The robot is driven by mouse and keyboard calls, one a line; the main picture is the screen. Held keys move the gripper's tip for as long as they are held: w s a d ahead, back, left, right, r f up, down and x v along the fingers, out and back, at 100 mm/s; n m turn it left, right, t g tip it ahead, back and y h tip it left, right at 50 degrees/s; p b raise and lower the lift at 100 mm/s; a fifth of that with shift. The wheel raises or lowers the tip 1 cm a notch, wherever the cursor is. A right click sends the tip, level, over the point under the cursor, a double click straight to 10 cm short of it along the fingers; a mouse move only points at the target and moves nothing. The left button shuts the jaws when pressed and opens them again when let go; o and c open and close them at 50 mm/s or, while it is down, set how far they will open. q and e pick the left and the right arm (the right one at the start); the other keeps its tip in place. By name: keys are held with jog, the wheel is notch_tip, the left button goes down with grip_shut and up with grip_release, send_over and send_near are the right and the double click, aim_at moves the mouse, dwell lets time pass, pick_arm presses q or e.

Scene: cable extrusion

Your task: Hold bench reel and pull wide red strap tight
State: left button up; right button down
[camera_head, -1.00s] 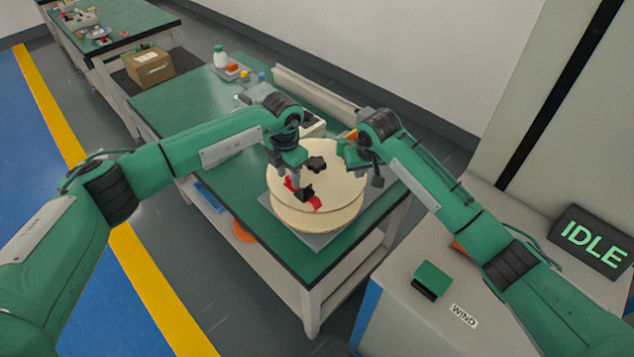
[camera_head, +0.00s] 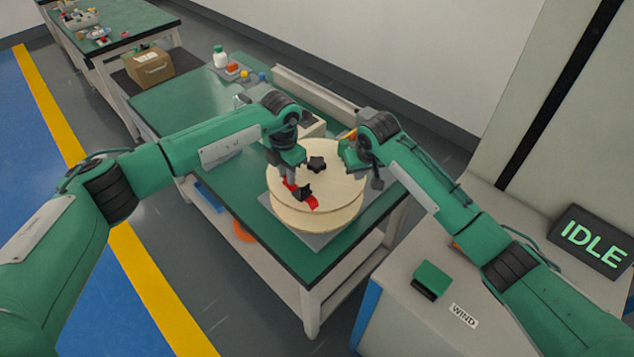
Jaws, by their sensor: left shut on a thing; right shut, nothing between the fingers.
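The bench reel (camera_head: 337,199) is a pale wooden spool lying flat on a grey plate on the green workbench. A black star-shaped knob (camera_head: 317,163) sits at its middle. A wide red strap (camera_head: 311,203) lies on the near left of the reel's top, with a black piece on it. My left gripper (camera_head: 291,181) points down at the strap and is shut on its red end; the fingertips are partly hidden. My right gripper (camera_head: 352,158) is shut and empty at the reel's far right edge; I cannot tell whether it touches the rim.
A machine cabinet at the right carries a green button (camera_head: 433,277), a WIND label (camera_head: 464,315) and a display (camera_head: 593,244) reading IDLE. A cardboard box (camera_head: 149,68) and a tray of small items (camera_head: 231,71) are at the back. The bench's left part is clear.

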aim_at(277, 175)
pick_arm(q)
jog(key=shift+w+a+f, duration=0.1)
jog(key=shift+w+a, duration=0.9)
pick_arm(e)
jog(key=shift+d+f, duration=0.1)
jog(key=shift+d, duration=0.05)
pick_arm(q)
jog(key=shift+w+a, duration=0.6)
jog(key=shift+a, duration=0.2)
pick_arm(e)
jog(key=shift+f, duration=0.1)
pick_arm(q)
jog(key=o, duration=0.7)
jog(key=shift+c, duration=0.2)
jog(key=shift+o, duration=1)
jog(key=shift+s, duration=0.1)
pick_arm(e)
jog(key=shift+s+a, duration=0.1)
jog(key=shift+a, duration=0.2)
pick_arm(q)
jog(key=shift+d, duration=0.2)
pick_arm(e)
jog(key=shift+d, duration=0.1)
pick_arm(q)
jog(key=shift+w+d, duration=0.45)
jog(key=shift+w, duration=0.05)
